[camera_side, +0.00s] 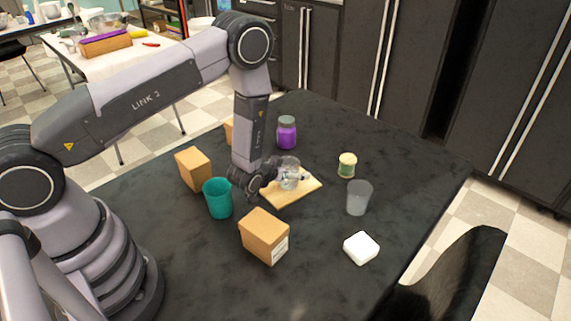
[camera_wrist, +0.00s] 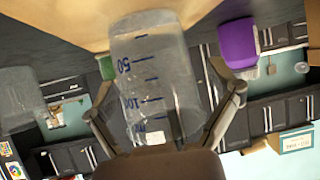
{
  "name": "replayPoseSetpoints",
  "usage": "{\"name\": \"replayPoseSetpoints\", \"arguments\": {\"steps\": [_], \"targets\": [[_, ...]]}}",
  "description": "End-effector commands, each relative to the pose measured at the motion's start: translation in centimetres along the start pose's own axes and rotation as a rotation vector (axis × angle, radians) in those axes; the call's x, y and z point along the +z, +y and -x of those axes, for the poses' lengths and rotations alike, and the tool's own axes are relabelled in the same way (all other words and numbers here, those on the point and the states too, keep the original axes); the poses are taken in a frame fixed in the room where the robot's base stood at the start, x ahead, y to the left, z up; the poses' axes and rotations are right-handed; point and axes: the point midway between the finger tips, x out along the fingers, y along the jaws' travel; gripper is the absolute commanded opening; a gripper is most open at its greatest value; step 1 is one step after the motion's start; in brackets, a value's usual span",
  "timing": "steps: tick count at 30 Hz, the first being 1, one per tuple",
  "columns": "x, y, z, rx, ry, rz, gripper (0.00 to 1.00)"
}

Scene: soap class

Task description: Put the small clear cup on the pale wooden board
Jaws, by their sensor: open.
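The small clear cup (camera_side: 289,168) stands upright over the pale wooden board (camera_side: 304,191), and its base appears to rest on it. In the wrist view, the cup (camera_wrist: 150,80) is see-through with blue measuring marks, and its base end meets the board (camera_wrist: 60,22). My gripper (camera_side: 287,180) is open around the cup, low over the board. In the wrist view, one finger of my gripper (camera_wrist: 160,105) is on each side of the cup. Contact between fingers and cup is hard to tell.
A teal cup (camera_side: 218,198) and cardboard boxes (camera_side: 264,237) (camera_side: 193,168) stand near my gripper. A purple jar (camera_side: 286,132), small jar (camera_side: 347,165), larger translucent cup (camera_side: 359,198) and white block (camera_side: 361,248) surround the board. The dark table is clear at the front left.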

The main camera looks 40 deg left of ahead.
Motion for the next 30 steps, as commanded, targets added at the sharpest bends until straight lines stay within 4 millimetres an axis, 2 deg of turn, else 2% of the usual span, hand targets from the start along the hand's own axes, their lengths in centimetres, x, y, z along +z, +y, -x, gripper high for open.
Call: {"name": "replayPoseSetpoints", "arguments": {"steps": [8, 11, 21, 25, 30], "targets": [[-0.2, 0.0, 0.4, 0.0, -0.001, -0.001, 0.89], [-0.2, 0.1, 1.8, 0.001, -0.002, -0.002, 0.89], [-0.2, 0.1, 9.1, 0.002, -0.002, -0.002, 0.89], [-0.2, 0.1, 11.0, 0.002, -0.003, -0.002, 0.89], [-0.9, 0.1, 12.1, 0.0, -0.005, 0.008, 0.89]]}}
